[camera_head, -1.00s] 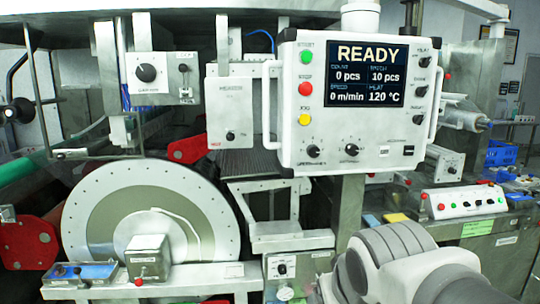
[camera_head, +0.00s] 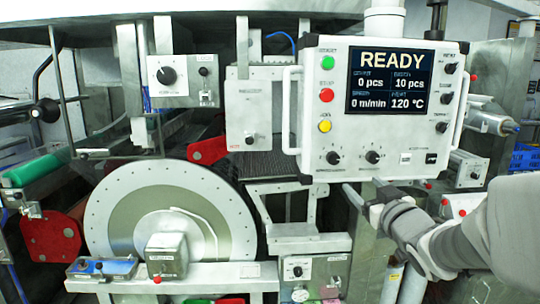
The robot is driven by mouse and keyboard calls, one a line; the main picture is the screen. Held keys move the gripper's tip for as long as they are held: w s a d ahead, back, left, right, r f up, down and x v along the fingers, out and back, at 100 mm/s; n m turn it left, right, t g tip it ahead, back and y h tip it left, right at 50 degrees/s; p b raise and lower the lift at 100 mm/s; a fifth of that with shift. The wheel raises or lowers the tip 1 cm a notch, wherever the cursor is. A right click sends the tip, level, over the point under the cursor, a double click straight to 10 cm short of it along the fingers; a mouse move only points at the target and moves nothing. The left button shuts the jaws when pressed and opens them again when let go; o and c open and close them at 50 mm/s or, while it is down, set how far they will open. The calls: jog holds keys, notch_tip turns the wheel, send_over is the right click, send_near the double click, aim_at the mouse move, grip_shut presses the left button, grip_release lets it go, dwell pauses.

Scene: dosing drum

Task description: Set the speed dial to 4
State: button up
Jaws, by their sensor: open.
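The white control panel (camera_head: 310,120) hangs upright right of centre, its screen (camera_head: 390,80) reading READY, 0 pcs, 10 pcs, 0 m/min and 120 °C. Two black dials sit low on its face: a left dial (camera_head: 333,157) and a right dial (camera_head: 372,157). Their labels and scale marks are too small to read, so I cannot tell which is the speed dial or its setting. My gripper (camera_head: 362,186) is open and empty at the panel's lower edge, just below the right dial. Its two fingers are apart; contact with the panel cannot be judged.
Green, red and yellow buttons (camera_head: 326,95) line the panel's left side, and several small knobs (camera_head: 446,88) its right. Metal handles (camera_head: 291,110) flank the panel. A large dial (camera_head: 166,75) is on a box at upper left. A big round drum (camera_head: 110,215) stands at lower left.

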aim_at(334, 160)
jog(key=w, duration=0.5)
jog(key=w+p, duration=0.1)
jog(key=w, duration=0.5)
jog(key=w+a+p, duration=0.1)
jog(key=w, duration=0.5)
jog(key=shift+w, duration=0.1)
jog(key=shift+c, duration=0.2)
grip_shut()
